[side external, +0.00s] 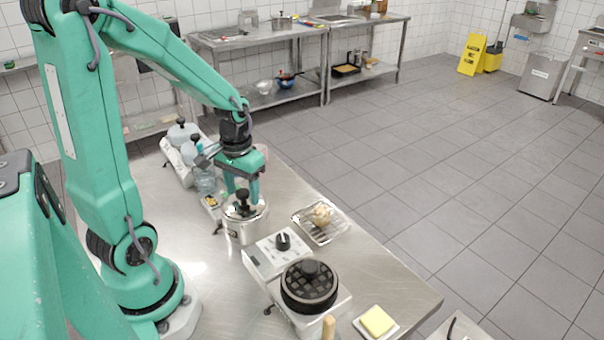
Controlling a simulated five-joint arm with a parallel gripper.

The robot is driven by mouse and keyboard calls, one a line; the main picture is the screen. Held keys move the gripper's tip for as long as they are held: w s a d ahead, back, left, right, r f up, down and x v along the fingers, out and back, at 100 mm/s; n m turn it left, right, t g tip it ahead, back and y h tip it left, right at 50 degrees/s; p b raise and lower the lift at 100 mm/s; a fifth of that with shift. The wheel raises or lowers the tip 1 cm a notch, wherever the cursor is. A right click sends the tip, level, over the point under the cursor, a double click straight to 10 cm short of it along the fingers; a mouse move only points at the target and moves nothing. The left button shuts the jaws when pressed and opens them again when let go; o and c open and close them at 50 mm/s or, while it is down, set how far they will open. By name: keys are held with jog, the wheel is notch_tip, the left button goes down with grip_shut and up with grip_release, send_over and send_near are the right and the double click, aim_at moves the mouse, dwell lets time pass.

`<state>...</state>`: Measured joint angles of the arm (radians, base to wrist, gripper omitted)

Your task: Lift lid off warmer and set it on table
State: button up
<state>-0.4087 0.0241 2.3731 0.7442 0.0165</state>
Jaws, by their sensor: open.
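A round steel warmer (246,231) stands on the steel table (370,285), left of the picture's middle. Its shiny lid (232,212) sits on top and has a black knob (242,198). My gripper (242,187) is directly above the lid, pointing down. Its green fingers are open, one on each side of the knob's upper part as seen here. I cannot tell whether either finger touches the knob.
A waffle iron (310,287) and a control box with a black dial (283,242) stand in front. A wire rack tray (321,222) holding food lies to the right. Other lidded containers (183,133) and a clear jar (205,180) crowd behind. A butter dish (376,322) is near the front edge.

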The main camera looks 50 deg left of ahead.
jog(key=shift+f, duration=0.55)
jog(key=c, duration=1.1)
jog(key=shift+r, duration=0.15)
jog(key=shift+r, duration=0.85)
notch_tip(320, 180, up, 2)
jog(key=d+r, duration=0.2)
jog(key=d, duration=0.2)
jog(key=s+d+r, duration=0.1)
jog(key=d+r, duration=0.1)
jog(key=d, duration=0.1)
jog(key=d+r, duration=0.3)
jog(key=d, duration=0.1)
jog(key=shift+s+d, duration=0.25)
jog(key=shift+d, duration=0.05)
